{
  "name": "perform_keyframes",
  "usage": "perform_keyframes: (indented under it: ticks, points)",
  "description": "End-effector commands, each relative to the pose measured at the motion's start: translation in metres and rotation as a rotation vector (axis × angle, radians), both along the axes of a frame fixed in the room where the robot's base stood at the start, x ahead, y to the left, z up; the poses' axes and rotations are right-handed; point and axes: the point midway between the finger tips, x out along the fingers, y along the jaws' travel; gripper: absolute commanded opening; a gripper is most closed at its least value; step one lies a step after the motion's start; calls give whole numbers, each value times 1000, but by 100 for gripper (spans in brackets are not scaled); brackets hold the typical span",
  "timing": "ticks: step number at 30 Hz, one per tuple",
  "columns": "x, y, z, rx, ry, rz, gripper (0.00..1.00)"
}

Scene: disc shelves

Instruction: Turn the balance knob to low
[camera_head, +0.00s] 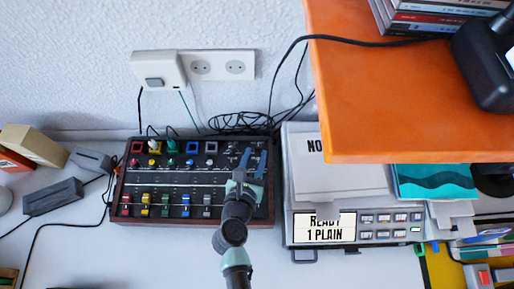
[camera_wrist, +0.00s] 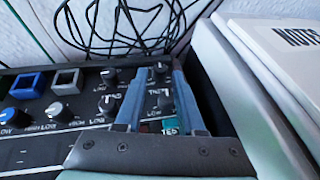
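The mixer (camera_head: 122,207) is a dark panel with coloured buttons, knobs and sliders on the table. My gripper (camera_head: 253,158) is over its right end. In the wrist view my gripper (camera_wrist: 161,70) is open, its two blue fingers apart and pointing at the panel's far right corner. Between the fingers show a black knob (camera_wrist: 161,69) and a nearer black knob (camera_wrist: 164,103). Two more black knobs (camera_wrist: 108,75) (camera_wrist: 107,104) are left of the fingers. No balance label is readable, so I cannot tell which knob it is, nor whether the fingers touch one.
A grey machine (camera_head: 300,228) reading "READY 1 PLAIN" stands close right of the mixer. An orange shelf (camera_head: 410,110) overhangs at upper right. Black cables (camera_head: 240,122) lie behind the mixer. A wall socket (camera_head: 225,66) is above.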

Motion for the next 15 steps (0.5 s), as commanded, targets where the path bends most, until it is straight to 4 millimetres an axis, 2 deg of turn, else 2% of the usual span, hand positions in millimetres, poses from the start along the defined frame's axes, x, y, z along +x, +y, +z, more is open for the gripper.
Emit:
perform_keyframes:
  ticks: [1,6,15]
  points:
    - [8,-1,-3,0,-1,-1,38]
    - [23,-5,-9,-1,-1,0,38]
    - [27,-6,-11,-1,0,0,38]
